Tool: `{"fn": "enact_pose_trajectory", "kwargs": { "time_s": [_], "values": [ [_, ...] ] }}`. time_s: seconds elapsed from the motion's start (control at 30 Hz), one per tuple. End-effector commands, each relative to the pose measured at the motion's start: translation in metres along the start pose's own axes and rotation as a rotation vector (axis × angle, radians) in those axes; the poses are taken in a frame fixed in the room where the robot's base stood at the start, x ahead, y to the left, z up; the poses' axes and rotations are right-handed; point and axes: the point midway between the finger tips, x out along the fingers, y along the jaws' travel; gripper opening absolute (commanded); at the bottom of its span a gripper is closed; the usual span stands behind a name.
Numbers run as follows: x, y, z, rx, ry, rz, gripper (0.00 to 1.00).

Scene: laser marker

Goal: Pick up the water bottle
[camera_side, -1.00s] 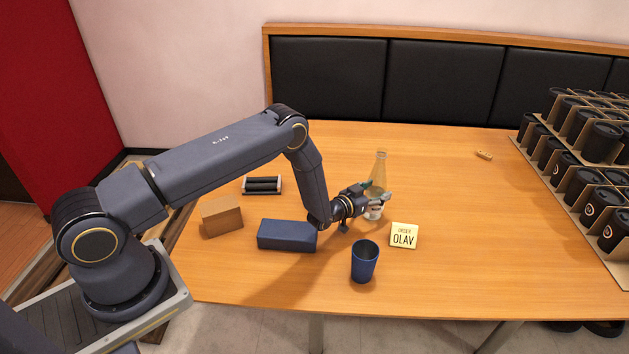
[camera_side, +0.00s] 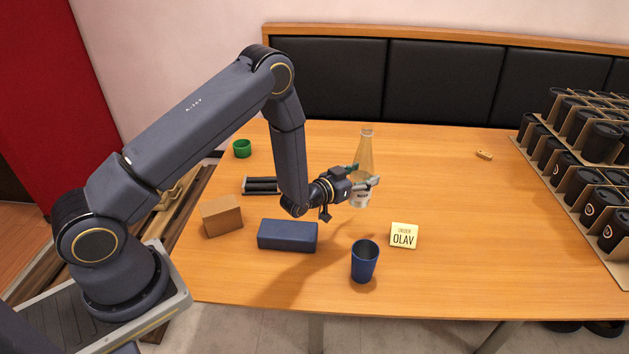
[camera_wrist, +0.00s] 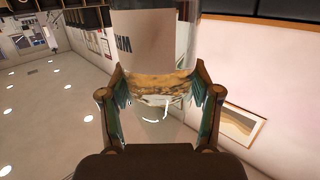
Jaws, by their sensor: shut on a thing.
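The water bottle (camera_side: 365,155) is clear with a narrow neck and a pale label low on its body. It stands upright in my gripper (camera_side: 366,187), which is shut on its lower part. In the side view the bottle appears raised above the wooden table. In the wrist view the clear bottle (camera_wrist: 155,60) fills the middle, between the two green-padded fingers of my gripper (camera_wrist: 158,105). Part of the label is hidden by the fingers in the side view.
Racked black cups (camera_side: 585,165) stand right. The right-middle table is clear.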

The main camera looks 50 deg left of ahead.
Motion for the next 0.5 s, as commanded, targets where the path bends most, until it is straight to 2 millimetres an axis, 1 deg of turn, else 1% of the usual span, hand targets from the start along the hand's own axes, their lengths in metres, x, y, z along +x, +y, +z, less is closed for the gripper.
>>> {"fn": "enact_pose_trajectory", "kwargs": {
  "time_s": [0.03, 0.2, 0.5],
  "values": [
    [-0.006, 0.000, -0.004, 0.000, 0.004, 0.000, 0.00],
    [-0.027, 0.000, -0.010, 0.000, 0.005, 0.000, 0.00],
    [-0.054, 0.000, -0.017, 0.000, 0.005, 0.000, 0.00]
  ]
}}
